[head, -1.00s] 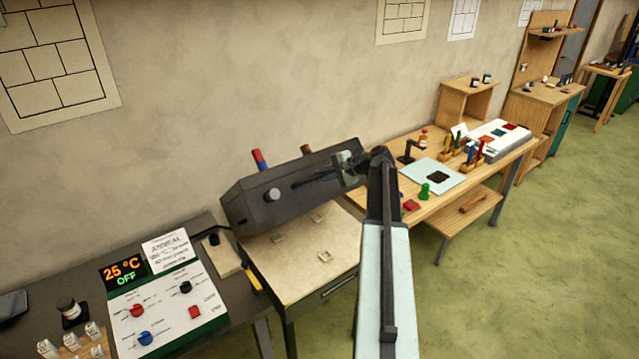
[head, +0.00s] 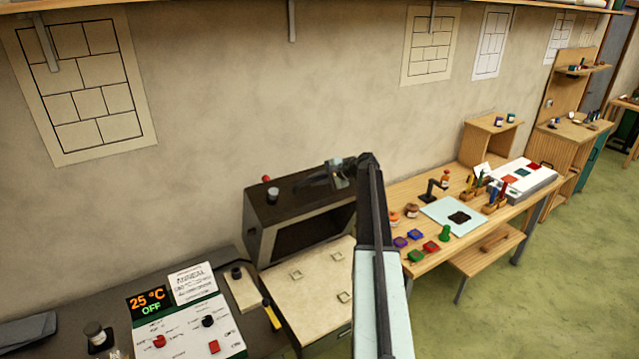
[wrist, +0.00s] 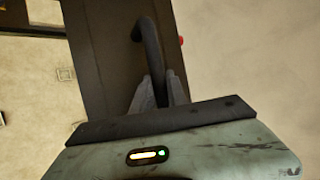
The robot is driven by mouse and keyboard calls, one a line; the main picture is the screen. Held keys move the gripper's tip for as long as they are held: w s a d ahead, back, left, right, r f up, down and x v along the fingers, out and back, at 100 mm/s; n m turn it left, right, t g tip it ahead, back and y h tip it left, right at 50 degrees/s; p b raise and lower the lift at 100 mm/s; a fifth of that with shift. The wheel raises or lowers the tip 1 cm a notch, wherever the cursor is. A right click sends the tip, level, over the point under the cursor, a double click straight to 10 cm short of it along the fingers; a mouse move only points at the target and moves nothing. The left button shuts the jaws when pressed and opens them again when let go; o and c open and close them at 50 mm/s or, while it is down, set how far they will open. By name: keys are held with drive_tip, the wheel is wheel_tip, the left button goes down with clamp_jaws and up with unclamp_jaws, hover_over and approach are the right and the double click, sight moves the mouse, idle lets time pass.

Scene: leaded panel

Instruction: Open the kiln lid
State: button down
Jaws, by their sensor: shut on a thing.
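The kiln lid (head: 262,215) is a dark grey box at the back edge of the cream kiln body (head: 320,275). It is tilted up, and its dark hollow side faces outward above the kiln body. My gripper (head: 338,174) is at the lid's upper right part. In the wrist view, my gripper (wrist: 158,92) is shut on the lid's black curved handle (wrist: 147,38), with a finger on either side of the bar. The lid's dark face (wrist: 100,50) lies behind the handle. My arm hides part of the lid's right end.
A control panel (head: 190,322) showing 25 °C OFF stands left of the kiln. A wooden bench (head: 400,190) with coloured pieces, tools and a pale blue sheet (head: 452,212) is at the right. The wall is close behind the lid; green floor is open at right.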

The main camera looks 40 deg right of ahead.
drive_tip(key=shift+w+r, duration=0.2)
drive_tip(key=shift+w, duration=0.45)
drive_tip(key=shift+d, duration=0.1)
drive_tip(key=c, duration=1.3)
unclamp_jaws()
drive_tip(key=p+v, duration=0.2)
drive_tip(key=v, duration=0.1)
drive_tip(key=shift+r, duration=0.25)
drive_tip(key=s+d, duration=0.1)
drive_tip(key=s, duration=0.2)
drive_tip(key=s+d, duration=0.2)
drive_tip(key=s, duration=0.2)
drive_tip(key=s+d, duration=0.1)
drive_tip(key=s, duration=0.3)
drive_tip(key=shift+s+d+f, duration=0.1)
drive_tip(key=shift+d+f, duration=0.15)
drive_tip(key=shift+d, duration=0.05)
